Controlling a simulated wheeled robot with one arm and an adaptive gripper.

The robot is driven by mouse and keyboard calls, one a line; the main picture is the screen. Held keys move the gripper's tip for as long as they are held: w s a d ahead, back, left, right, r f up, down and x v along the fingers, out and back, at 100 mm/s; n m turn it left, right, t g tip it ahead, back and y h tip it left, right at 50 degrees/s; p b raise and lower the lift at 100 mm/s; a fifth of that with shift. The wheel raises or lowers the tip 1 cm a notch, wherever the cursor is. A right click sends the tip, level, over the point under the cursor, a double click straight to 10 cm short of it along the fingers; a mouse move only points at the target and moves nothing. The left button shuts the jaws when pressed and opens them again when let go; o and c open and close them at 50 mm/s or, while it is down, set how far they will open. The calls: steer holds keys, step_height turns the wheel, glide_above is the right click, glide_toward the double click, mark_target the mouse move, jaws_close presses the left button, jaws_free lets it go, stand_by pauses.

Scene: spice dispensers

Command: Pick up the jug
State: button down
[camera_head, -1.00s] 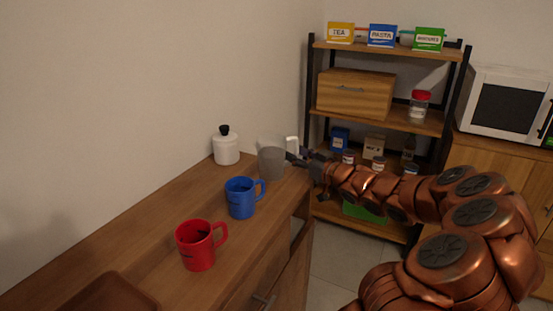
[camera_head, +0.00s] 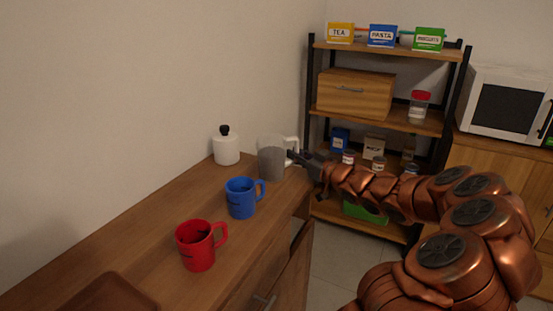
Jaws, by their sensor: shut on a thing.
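The pale jug (camera_head: 267,142) is at the far end of the wooden counter, against the wall side. Its white handle (camera_head: 293,143) points right. A grey cup (camera_head: 271,164) stands in front of it and hides its lower part, so I cannot tell whether its base touches the counter. My gripper (camera_head: 294,157) reaches in from the right and is shut on the jug at its handle side. The exact finger contact is small and partly hidden.
A blue mug (camera_head: 241,198) and a red mug (camera_head: 198,246) stand nearer on the counter (camera_head: 150,240). A white jar with a black knob (camera_head: 226,148) is left of the jug. A shelf unit (camera_head: 400,118) stands behind my arm. A drawer below the counter is partly open.

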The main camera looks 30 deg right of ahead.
mark_target(298, 143)
steer(key=shift+r, duration=0.2)
stand_by(0.6)
steer(key=shift+r+p, duration=0.3)
steer(key=shift+r, duration=1.25)
steer(key=shift+s+r, duration=0.15)
steer(key=shift+s, duration=0.1)
steer(key=s+a+r, duration=0.1)
steer(key=s+a, duration=0.3)
steer(key=s, duration=1)
steer(key=shift+s, duration=0.3)
